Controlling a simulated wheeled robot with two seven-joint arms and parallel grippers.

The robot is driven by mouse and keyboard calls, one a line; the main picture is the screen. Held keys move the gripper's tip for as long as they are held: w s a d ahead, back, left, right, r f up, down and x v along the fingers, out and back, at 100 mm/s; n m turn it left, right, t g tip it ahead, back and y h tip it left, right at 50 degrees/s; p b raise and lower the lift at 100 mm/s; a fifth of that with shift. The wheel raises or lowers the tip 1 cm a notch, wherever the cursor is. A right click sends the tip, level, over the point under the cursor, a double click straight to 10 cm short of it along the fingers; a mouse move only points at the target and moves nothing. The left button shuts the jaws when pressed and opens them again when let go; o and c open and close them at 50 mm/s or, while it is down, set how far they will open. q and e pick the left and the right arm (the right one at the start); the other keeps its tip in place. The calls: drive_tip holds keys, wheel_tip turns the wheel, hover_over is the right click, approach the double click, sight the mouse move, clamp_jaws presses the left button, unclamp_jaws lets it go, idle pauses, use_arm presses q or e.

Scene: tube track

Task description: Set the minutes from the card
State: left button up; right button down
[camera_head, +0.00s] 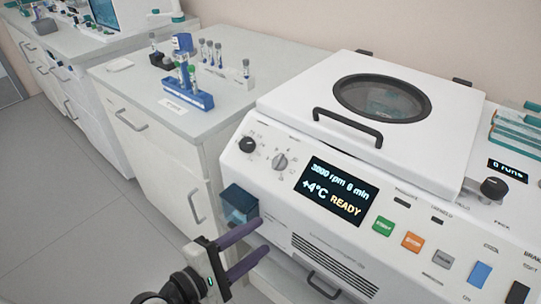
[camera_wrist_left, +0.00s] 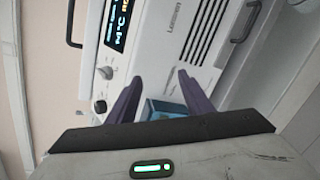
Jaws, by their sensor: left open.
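The centrifuge (camera_head: 300,100) has its lid shut. Its display (camera_head: 335,190) reads 3000 rpm, 0 min, +4°C, READY; part of it shows in the left wrist view (camera_wrist_left: 117,25). Left of the display are a black knob (camera_head: 247,144) and a grey knob (camera_head: 280,161); the wrist view shows the black knob (camera_wrist_left: 100,106) and the grey knob (camera_wrist_left: 105,73) too. My left gripper (camera_head: 262,236) is open, its purple fingers in front of the lower left of the machine, below the knobs, apart from them. No card with readable minutes shows. My right gripper is not in view.
A blue box (camera_head: 240,203) sits by the machine's left side, near my fingers. Green (camera_head: 383,226) and orange (camera_head: 412,241) buttons are right of the display. A blue tube rack (camera_head: 187,97) and a small label (camera_head: 180,107) are on the left bench. Floor at left is clear.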

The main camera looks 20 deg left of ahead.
sight(278, 160)
use_arm(q)
drive_tip(key=w+a+r+n+t+p, duration=0.1)
drive_tip(key=w+a+r+n+t, duration=0.25)
drive_tip(key=r+n, duration=0.75)
drive_tip(key=w+d+p, duration=0.1)
drive_tip(key=w, duration=0.2)
drive_tip(key=w+n+p, duration=0.1)
drive_tip(key=w, duration=0.2)
drive_tip(key=w+d+n+p, duration=0.1)
drive_tip(key=w, duration=0.2)
drive_tip(key=shift+w+d+f+g, duration=0.25)
drive_tip(key=shift+d+f+g, duration=0.05)
drive_tip(key=shift+f+g, duration=0.1)
drive_tip(key=shift+w+d+f, duration=0.1)
drive_tip(key=shift+w+d, duration=0.1)
drive_tip(key=shift+w, duration=0.35)
